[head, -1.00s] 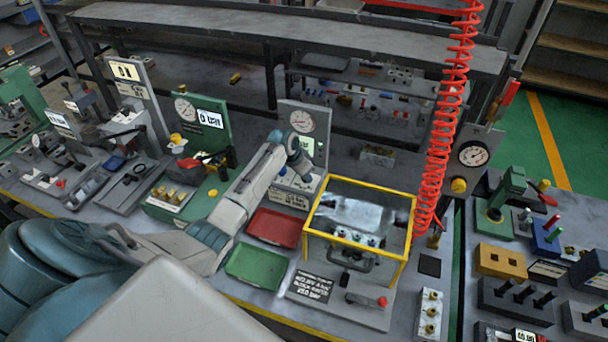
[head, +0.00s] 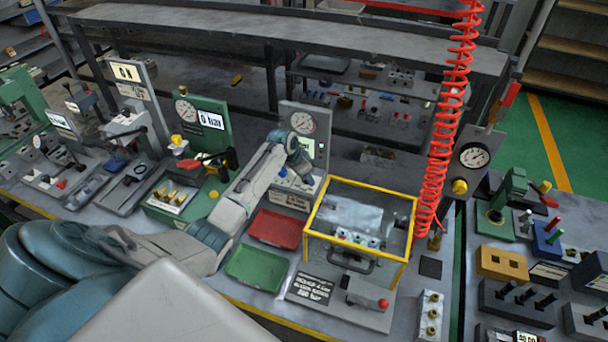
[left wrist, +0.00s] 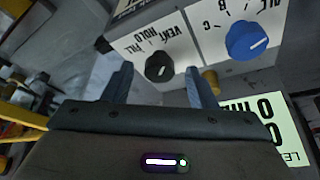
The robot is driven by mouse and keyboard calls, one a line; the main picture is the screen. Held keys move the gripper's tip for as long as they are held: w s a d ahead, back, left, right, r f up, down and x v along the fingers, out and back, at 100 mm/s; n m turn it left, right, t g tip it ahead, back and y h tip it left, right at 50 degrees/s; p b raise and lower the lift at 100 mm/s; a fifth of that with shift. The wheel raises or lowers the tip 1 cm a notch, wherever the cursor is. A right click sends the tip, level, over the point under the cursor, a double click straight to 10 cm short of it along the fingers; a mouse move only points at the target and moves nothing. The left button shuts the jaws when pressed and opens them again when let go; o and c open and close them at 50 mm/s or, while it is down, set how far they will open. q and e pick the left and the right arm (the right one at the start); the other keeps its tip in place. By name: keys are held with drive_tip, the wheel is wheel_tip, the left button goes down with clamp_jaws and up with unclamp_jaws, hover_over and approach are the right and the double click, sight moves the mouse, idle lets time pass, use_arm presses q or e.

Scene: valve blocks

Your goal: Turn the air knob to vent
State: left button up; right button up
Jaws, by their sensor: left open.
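In the left wrist view, a black knob (left wrist: 159,66) sits on a white panel marked VENT, HOLD and FILL, printed upside down there. Its pointer direction is too unclear to tell. My left gripper (left wrist: 156,80) is open, with one finger on each side of the near end of the knob; I cannot tell whether either touches it. In the head view my left wrist (head: 299,155) hangs over the white panel (head: 291,200) below a round gauge (head: 303,122). It hides the fingers and part of the knobs there. My right gripper is not in view.
A blue knob (left wrist: 247,41) on the neighbouring panel is close to the right finger. A pale display (left wrist: 262,120) stands at the right. In the head view, a yellow-framed clear box (head: 312,205), a red tray (head: 275,230) and a green tray (head: 254,268) are near my left arm.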

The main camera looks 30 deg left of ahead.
use_arm(q)
drive_tip(key=shift+s+a+r, duration=0.1)
drive_tip(key=shift+s+r, duration=0.1)
drive_tip(key=shift+r, duration=0.25)
drive_tip(key=b+v, duration=0.3)
drive_tip(key=v, duration=0.6)
drive_tip(key=shift+r+b, duration=0.3)
drive_tip(key=shift+r, duration=0.1)
